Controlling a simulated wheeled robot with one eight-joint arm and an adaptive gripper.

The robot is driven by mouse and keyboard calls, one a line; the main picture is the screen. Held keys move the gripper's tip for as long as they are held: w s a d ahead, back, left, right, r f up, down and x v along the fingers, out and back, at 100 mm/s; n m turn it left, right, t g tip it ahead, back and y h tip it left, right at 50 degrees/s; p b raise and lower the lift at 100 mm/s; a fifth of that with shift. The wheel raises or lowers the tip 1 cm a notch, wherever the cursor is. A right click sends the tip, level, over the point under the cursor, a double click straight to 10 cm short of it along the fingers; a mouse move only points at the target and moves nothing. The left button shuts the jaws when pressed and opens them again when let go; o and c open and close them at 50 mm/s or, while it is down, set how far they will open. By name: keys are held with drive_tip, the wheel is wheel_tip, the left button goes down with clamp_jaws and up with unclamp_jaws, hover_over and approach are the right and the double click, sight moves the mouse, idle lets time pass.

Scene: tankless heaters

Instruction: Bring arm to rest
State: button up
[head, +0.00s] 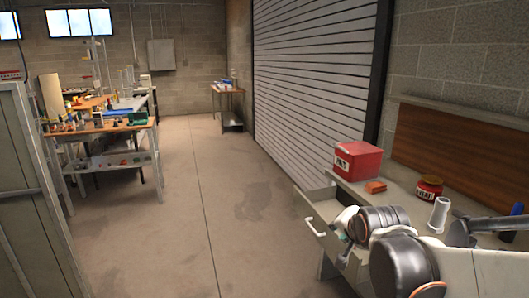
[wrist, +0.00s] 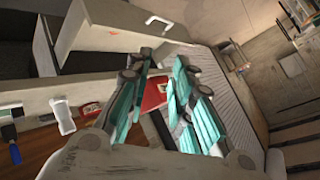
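My arm reaches in from the lower right of the head view, with white and black links over the workbench (head: 405,212). My gripper (wrist: 163,70) shows in the wrist view with its teal-padded fingers spread apart. Nothing is held between them. In the head view the gripper is small and partly hidden by my arm, near the open drawer (head: 312,212) at the bench's left end. The drawer also shows in the wrist view (wrist: 100,22), beyond the fingertips.
A red box (head: 358,161), an orange block (head: 375,186), a red jar (head: 429,187) and a white cylinder (head: 438,215) stand on the bench. A roller shutter (head: 310,70) is behind. A cluttered table (head: 100,127) stands at left; the floor between is clear.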

drive_tip(key=s+f+n+g, duration=0.1)
drive_tip(key=s+n+g, duration=0.2)
drive_tip(key=s+n, duration=0.6)
drive_tip(key=s, duration=1.5)
drive_tip(key=shift+a+f+n, duration=0.25)
drive_tip(key=shift+f+n, duration=0.05)
drive_tip(key=shift+f, duration=0.1)
